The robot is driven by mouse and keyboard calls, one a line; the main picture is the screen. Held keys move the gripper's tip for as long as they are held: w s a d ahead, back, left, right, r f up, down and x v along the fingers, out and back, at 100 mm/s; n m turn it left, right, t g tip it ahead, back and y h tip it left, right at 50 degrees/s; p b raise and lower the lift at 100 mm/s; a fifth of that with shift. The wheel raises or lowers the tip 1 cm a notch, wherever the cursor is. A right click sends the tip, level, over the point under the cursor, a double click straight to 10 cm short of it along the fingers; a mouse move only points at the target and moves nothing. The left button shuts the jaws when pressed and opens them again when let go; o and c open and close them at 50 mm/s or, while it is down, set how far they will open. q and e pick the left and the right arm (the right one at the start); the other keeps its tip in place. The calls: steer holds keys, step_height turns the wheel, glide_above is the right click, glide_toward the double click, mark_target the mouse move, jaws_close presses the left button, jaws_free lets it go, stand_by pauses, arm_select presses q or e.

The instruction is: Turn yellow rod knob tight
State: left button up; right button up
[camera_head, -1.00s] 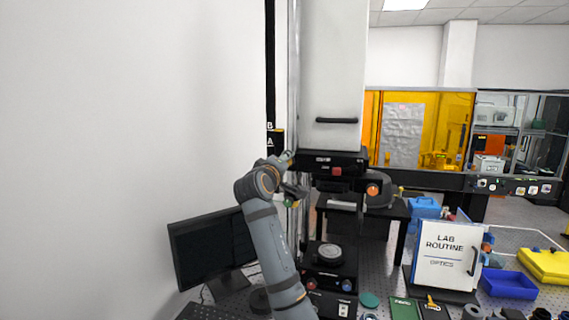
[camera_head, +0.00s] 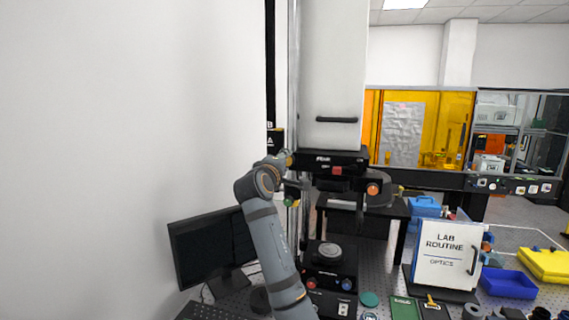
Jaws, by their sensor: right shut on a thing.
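The tall white interferometer (camera_head: 332,70) stands at the centre, with a black head unit below its housing. My right arm comes up from below, and its gripper (camera_head: 286,160) is at the left side of that head unit, by the vertical rod. A small yellowish knob (camera_head: 289,161) shows at the fingertips; the gripper is shut on it. The fingers are small and partly hidden by my wrist, so the exact grip is unclear. A green knob (camera_head: 288,201) sits lower on the rod, beside my forearm. My left gripper is out of view.
A black monitor (camera_head: 205,246) stands left of my forearm. An orange knob (camera_head: 373,189) sticks out at the right of the instrument. A LAB ROUTINE binder (camera_head: 446,256), a blue tray (camera_head: 508,284) and a yellow case (camera_head: 545,265) stand on the right.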

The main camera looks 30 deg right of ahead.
steer(key=o, duration=1.2)
steer(key=shift+a, duration=0.1)
steer(key=v, duration=1.2)
steer(key=shift+w+f, duration=0.1)
steer(key=shift+w, duration=0.05)
